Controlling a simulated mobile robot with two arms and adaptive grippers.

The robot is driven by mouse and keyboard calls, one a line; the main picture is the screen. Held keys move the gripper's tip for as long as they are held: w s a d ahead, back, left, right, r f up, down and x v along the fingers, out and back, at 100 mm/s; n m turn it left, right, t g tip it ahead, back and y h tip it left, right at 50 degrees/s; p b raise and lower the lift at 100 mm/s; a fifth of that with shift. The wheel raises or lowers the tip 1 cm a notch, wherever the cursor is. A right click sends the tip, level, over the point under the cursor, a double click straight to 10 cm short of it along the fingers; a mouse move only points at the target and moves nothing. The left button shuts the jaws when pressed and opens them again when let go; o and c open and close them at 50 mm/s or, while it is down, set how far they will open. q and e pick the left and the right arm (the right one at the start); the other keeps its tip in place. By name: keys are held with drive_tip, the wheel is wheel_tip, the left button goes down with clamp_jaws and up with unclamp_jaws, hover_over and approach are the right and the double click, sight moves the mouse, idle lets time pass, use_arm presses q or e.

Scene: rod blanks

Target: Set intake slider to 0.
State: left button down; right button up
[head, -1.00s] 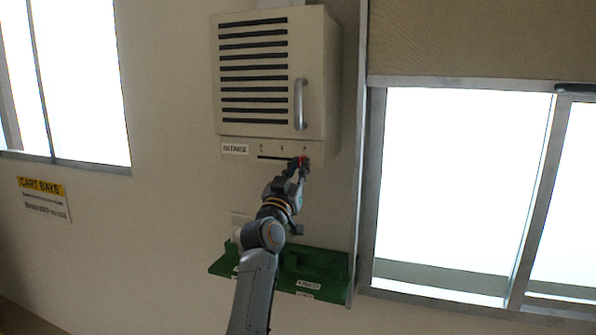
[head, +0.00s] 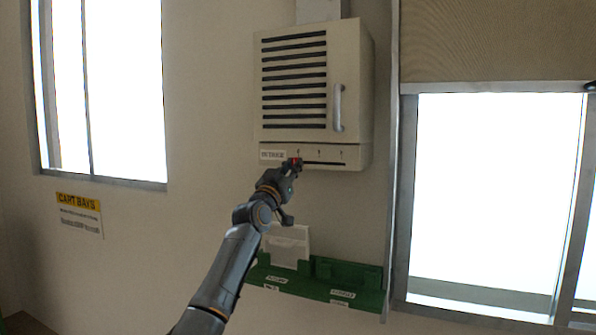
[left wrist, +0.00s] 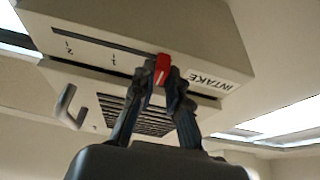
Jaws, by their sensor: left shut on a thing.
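The intake unit (head: 350,100) is a beige wall box with dark louvres and a grey handle. A white INTAKE label (head: 272,155) is on its lower strip, beside a dark horizontal slider slot (head: 325,163). The red slider knob (head: 296,160) is at the left end of the slot, nearest the label. My left gripper (head: 293,164) is shut on the knob. The left wrist view shows the red knob (left wrist: 163,66) between the fingers, with the 1 and 2 marks clear along the slot. The mark at the knob is hidden there. My right gripper is not in view.
A green wall shelf (head: 325,283) with small labels is below the box, with a white panel (head: 288,245) behind it. A bright window (head: 495,190) is at right, another at left. A CART BAYS sign (head: 80,213) hangs at left.

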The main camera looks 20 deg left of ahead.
use_arm(q)
drive_tip(key=shift+s+a+r, duration=0.1)
drive_tip(key=shift+a+r, duration=0.05)
drive_tip(key=shift+r, duration=0.1)
drive_tip(key=c, duration=1.5)
unclamp_jaws()
drive_tip(key=shift+a, duration=0.1)
drive_tip(key=shift+c, duration=0.2)
drive_tip(key=shift+o, duration=1.1)
drive_tip(key=shift+a+f, duration=0.15)
drive_tip(key=shift+a, duration=0.1)
drive_tip(key=v, duration=1.2)
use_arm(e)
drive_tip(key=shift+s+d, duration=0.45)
use_arm(q)
drive_tip(key=shift+f, duration=0.1)
